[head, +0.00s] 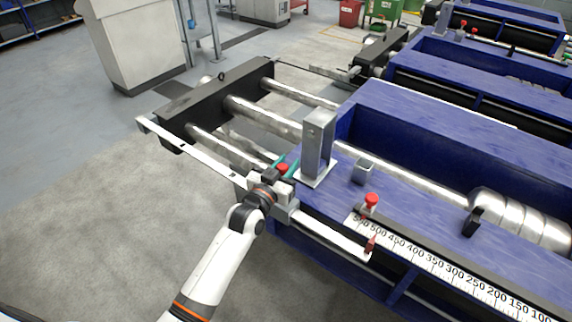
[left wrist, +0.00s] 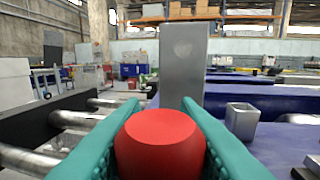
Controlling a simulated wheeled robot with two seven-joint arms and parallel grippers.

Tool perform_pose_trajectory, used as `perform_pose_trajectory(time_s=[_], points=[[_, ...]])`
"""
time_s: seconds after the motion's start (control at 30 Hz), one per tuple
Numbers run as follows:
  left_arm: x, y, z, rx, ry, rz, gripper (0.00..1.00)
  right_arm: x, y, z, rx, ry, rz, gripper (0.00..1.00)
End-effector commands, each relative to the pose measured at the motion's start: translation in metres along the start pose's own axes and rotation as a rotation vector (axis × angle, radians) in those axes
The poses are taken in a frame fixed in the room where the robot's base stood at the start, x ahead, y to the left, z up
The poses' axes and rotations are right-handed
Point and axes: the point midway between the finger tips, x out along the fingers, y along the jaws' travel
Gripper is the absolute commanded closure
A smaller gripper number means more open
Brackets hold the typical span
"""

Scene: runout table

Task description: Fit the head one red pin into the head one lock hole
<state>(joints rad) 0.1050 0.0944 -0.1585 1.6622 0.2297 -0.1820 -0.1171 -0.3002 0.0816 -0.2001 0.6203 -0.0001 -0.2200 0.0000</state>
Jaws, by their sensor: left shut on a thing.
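My left gripper (head: 282,165) is shut on a red pin (head: 283,169), beside the foot of an upright grey post (head: 318,143) on the blue machine frame. In the left wrist view the pin's round red head (left wrist: 160,145) fills the space between the two teal fingers; its lower part is hidden. A second red-topped pin (head: 371,201) stands upright near the printed scale. A small open square grey socket (head: 363,170) sits right of the post, and it also shows in the left wrist view (left wrist: 242,120). I cannot clearly make out the lock hole. My right gripper is not in view.
The post (left wrist: 183,65) rises just beyond the held pin. Shiny rods (head: 262,117) run to a black crossbar (head: 220,95) at the left. The scale (head: 440,262) and a red pointer (head: 371,243) lie along the front edge. Open floor is at the left.

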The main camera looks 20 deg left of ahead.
Motion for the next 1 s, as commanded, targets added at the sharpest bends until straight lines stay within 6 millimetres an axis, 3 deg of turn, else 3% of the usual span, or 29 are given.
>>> perform_pose_trajectory(time_s=[1.0], points=[[0.0,0.0,0.0004,0.001,0.0,0.0,0.97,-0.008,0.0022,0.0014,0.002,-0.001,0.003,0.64]])
